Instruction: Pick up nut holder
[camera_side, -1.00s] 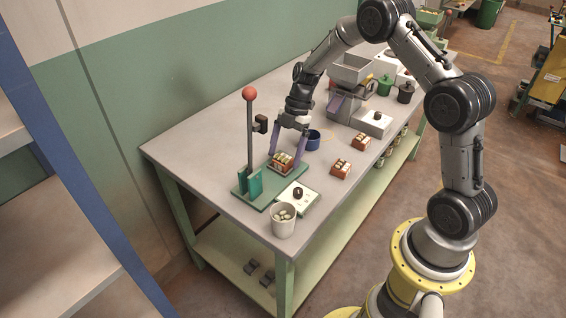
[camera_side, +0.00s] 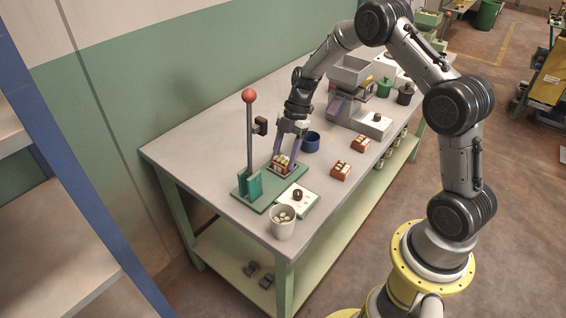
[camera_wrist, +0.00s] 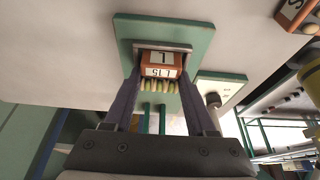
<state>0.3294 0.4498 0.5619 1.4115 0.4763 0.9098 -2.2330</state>
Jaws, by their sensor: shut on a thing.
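Two more nut holders (camera_side: 340,171) (camera_side: 361,142) stand to the right.
A lever post with a red ball (camera_side: 249,96) rises left of my gripper. A white button box (camera_side: 299,203) and a pale cup of nuts (camera_side: 283,228) stand in front. A blue cup (camera_side: 312,143) is just behind right. A grey hopper (camera_side: 351,73) stands farther back.

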